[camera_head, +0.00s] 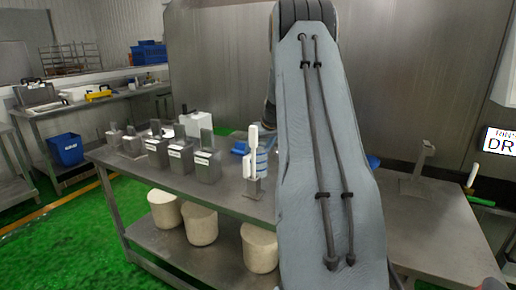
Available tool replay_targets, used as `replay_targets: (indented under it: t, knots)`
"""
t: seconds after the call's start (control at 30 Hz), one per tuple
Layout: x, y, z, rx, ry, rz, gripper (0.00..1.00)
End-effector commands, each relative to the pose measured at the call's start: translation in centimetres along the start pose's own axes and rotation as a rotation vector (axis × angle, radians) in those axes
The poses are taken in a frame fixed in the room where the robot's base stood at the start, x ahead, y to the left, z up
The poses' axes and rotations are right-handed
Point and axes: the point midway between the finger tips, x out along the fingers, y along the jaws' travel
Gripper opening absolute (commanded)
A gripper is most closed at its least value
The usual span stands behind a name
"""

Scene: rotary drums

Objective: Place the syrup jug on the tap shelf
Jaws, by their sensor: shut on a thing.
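My own grey arm rises through the middle of the camera_head view and covers much of the scene behind it. My gripper is hidden behind the arm, so what it holds does not show. I cannot pick out the syrup jug for certain. Several grey labelled containers (207,166) stand in a row on the steel table (228,195), left of my arm. I cannot make out which surface is the tap shelf. A steel counter (430,225) at the right bears an upright metal fitting (414,178).
A white item with blue bands (254,158) stands on the table close left of my arm. Cream tubs (201,224) sit on its lower shelf. A sign (499,141) is at the right. Green floor (75,230) is open at left.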

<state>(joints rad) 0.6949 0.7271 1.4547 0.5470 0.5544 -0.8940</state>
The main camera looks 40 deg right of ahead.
Motion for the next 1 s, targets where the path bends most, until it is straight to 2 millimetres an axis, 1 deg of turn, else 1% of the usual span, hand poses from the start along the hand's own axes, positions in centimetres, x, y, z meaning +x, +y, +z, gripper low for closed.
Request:
replay_targets:
  t: [0.27,0.3,0.37,0.4,0.77,0.87,1.0]
  knots:
    - [0.1,0.0,0.0,0.0,0.002,0.001,0.27]
    - [0.2,0.0,0.1,0.0,0.001,0.0,0.69]
    - [0.1,0.0,0.1,0.0,0.001,0.0,0.79]
    - [0.1,0.0,0.1,0.0,0.001,0.0,0.86]
    - [-0.1,0.0,-0.1,0.0,0.001,0.001,0.86]
    - [-0.8,0.1,-0.1,-0.001,0.003,0.002,0.86]
    - [-2.8,0.1,-0.1,-0.001,0.004,0.003,0.86]
